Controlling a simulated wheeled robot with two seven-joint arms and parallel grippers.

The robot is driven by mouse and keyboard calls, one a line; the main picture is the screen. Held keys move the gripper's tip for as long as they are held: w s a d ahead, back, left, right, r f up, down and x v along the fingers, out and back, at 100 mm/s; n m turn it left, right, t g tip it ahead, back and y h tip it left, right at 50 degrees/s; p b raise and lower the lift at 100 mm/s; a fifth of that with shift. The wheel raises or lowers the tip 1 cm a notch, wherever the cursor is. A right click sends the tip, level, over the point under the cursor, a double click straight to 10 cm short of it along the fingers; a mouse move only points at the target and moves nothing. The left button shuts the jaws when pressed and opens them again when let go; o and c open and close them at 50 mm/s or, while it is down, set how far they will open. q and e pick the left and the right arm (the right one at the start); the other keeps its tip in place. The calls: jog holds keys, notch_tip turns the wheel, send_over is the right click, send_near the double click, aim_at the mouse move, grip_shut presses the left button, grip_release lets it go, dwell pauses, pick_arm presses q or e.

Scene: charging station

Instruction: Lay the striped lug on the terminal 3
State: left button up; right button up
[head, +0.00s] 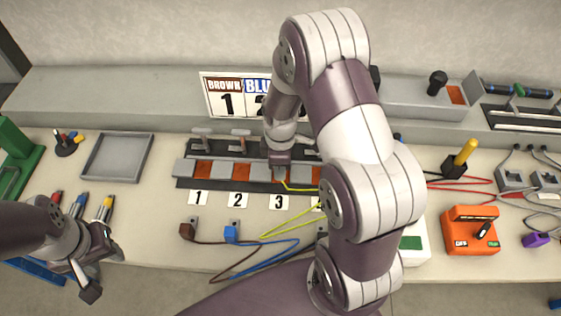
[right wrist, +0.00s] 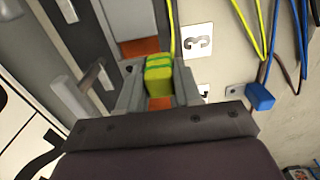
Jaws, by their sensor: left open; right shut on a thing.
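The striped lug (right wrist: 158,75), yellow with green bands, is between the fingers of my right gripper (right wrist: 158,84) in the right wrist view. In the head view this gripper (head: 278,162) is over the terminal row near label 3 (head: 279,201). Terminal 3 (head: 280,175) has an orange pad partly hidden behind the gripper. I cannot tell whether the lug touches it. The lug's yellow-green cable (head: 292,189) trails to the right. My left gripper (head: 88,272) is open and empty at the lower left, by the table's front edge.
The brown lug (head: 187,230) and blue lug (head: 231,233) lie in front of the terminal row. Levers (head: 201,133) stand behind it. An empty grey tray (head: 91,157) is at the left, and an orange switch box (head: 471,240) at the right.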

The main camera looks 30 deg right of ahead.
jog(key=shift+f, duration=0.35)
jog(key=shift+r, duration=0.1)
jog(key=shift+p, duration=0.65)
dwell(0.9)
jog(key=shift+f+b, duration=1.05)
jog(key=shift+f, duration=0.65)
jog(key=o, duration=1.1)
